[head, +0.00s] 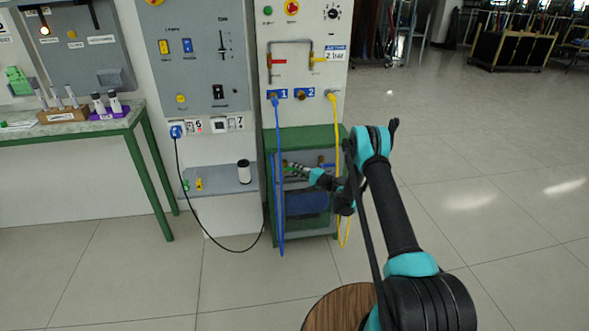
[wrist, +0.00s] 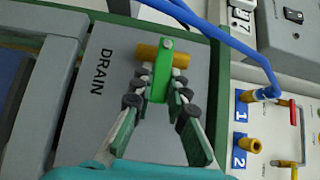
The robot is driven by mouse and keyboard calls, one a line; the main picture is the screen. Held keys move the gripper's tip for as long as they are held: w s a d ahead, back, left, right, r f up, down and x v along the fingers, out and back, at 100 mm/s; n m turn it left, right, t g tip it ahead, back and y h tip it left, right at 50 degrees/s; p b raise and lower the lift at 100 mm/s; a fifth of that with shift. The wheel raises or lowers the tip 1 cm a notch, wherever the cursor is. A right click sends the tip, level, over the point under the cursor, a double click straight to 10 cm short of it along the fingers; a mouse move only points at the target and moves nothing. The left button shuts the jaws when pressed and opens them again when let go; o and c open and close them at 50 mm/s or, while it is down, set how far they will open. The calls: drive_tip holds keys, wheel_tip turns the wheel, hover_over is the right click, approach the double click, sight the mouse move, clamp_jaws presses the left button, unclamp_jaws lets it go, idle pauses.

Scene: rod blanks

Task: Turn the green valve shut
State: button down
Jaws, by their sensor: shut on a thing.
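The green valve (wrist: 163,58) is a flat green lever on a brass body (wrist: 180,60), fixed to a grey panel (wrist: 112,62) marked DRAIN. In the wrist view the lever points down the picture, across the brass pipe. My gripper (wrist: 161,88) has its two fingers on either side of the lever and is shut on it. In the head view my gripper (head: 301,170) reaches into the open front of the green cabinet (head: 305,139); the valve there is small and largely hidden.
A blue hose (head: 279,190) hangs down in front of the cabinet's left side, close to my gripper. A yellow hose (head: 335,125) hangs at the right, near my arm. A green-legged bench (head: 75,127) stands at the left. The floor in front is mostly clear.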

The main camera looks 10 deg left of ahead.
idle(0.3)
drive_tip(key=c, duration=1.5)
unclamp_jaws()
drive_tip(key=shift+d, duration=0.1)
drive_tip(key=v, duration=1.2)
